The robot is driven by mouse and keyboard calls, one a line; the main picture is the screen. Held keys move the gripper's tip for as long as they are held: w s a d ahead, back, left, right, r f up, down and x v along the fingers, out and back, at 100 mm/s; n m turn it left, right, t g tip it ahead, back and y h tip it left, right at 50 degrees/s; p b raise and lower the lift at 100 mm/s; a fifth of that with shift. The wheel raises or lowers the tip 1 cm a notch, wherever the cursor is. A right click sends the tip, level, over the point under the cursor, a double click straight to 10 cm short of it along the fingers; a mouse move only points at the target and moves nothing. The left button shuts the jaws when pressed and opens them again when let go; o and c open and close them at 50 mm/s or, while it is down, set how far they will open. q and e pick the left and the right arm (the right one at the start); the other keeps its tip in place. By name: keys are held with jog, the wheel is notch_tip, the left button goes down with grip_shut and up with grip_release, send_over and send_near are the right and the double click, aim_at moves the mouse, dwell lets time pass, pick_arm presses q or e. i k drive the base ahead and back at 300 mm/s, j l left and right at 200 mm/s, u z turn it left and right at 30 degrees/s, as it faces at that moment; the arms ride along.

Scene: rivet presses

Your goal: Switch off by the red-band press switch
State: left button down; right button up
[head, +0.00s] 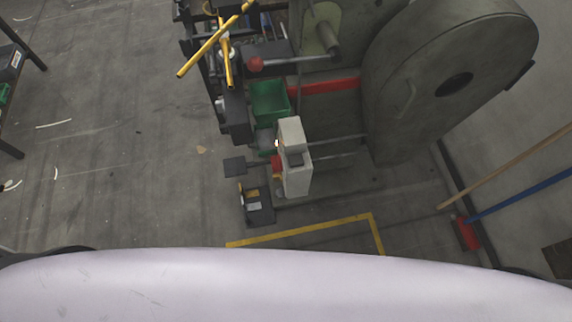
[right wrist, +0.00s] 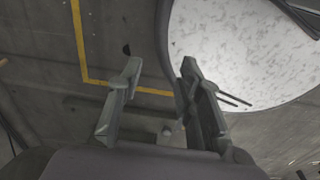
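A large grey-green press (head: 395,85) with a red band (head: 325,85) across its body stands at the upper right in the head view. In front of it is a pale beige upright box (head: 296,178), with a small bright spot and a red part (head: 277,162) on its left side. I cannot make out a switch lever or its position. My right gripper (right wrist: 160,82) shows in the right wrist view with its two fingers apart and nothing between them, above the floor. It does not show in the head view. My left gripper is in no view.
A green bin (head: 269,102), a black box (head: 257,206) and yellow bars (head: 214,42) are by the press. Yellow floor tape (head: 300,229) lies in front. A broom with a red head (head: 467,234) is at the right. Floor at the left is mostly clear.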

aim_at(276, 161)
jog(key=j+z, duration=0.25)
jog(key=j, duration=0.25)
jog(key=k+j+z, duration=0.1)
jog(key=j+z, duration=0.15)
jog(key=j, duration=0.2)
jog(key=j+z, duration=0.2)
jog(key=i+j, duration=0.05)
jog(key=j, duration=0.05)
